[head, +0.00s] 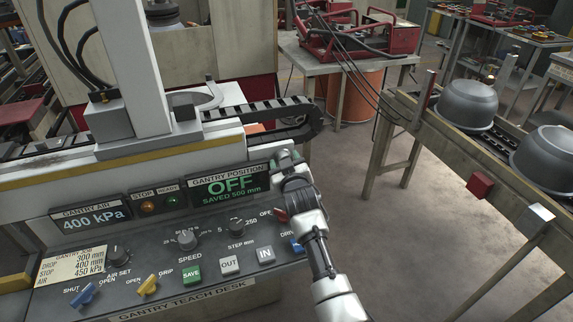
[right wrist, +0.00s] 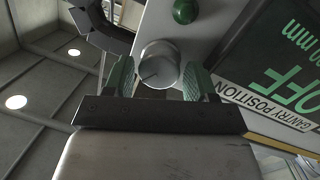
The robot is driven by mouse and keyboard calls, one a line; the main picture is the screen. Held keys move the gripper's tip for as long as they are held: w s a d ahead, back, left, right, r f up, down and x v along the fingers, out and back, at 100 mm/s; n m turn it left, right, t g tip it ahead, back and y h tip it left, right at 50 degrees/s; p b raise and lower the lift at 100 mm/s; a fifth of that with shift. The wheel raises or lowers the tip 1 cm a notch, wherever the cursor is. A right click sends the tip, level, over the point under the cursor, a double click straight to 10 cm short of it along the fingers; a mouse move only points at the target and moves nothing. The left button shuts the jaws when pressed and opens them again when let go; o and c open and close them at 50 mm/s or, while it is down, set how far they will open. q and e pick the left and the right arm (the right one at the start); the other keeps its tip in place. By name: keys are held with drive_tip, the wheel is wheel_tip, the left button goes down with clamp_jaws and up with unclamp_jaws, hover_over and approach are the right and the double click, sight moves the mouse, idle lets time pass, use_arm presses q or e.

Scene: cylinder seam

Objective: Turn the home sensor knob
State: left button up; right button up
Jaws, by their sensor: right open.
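A round silver knob (right wrist: 158,60) with a dark pointer line stands out from a light panel in the right wrist view. My right gripper (right wrist: 159,76) is open, with one green-padded finger on each side of this knob. A gap shows between the knob and each pad; the depth is hard to tell. No label for the knob is readable. In the head view my right gripper (head: 287,163) is at the right end of the gantry desk, just right of the display (head: 226,184) reading OFF, and it covers the knob. My left gripper is not in view.
A green round light or button (right wrist: 185,11) sits close to the knob. The teach desk (head: 205,295) carries other knobs, switches and buttons, including the speed knob (head: 187,240). A conveyor (head: 508,178) with grey pots stands at right. Open floor lies between.

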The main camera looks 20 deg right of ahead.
drive_tip(key=s+b, duration=0.1)
drive_tip(key=s, duration=0.9)
drive_tip(key=shift+s+a+r, duration=0.4)
drive_tip(key=shift+a+r, duration=0.05)
drive_tip(key=shift+f, duration=0.1)
drive_tip(key=s+d+f+g, duration=0.2)
drive_tip(key=s+f+g, duration=0.4)
drive_tip(key=s+f, duration=0.45)
drive_tip(key=s+f+g+y, duration=0.2)
drive_tip(key=s+g, duration=0.5)
drive_tip(key=s, duration=1.5)
wheel_tip(320, 180, down, 24)
drive_tip(key=g, duration=0.2)
drive_tip(key=s+d+f+g, duration=0.1)
drive_tip(key=s+d+f, duration=0.1)
drive_tip(key=s+f, duration=1.5)
drive_tip(key=shift+d+f+h, duration=0.3)
drive_tip(key=shift+d+f, duration=0.05)
drive_tip(key=shift+d, duration=0.05)
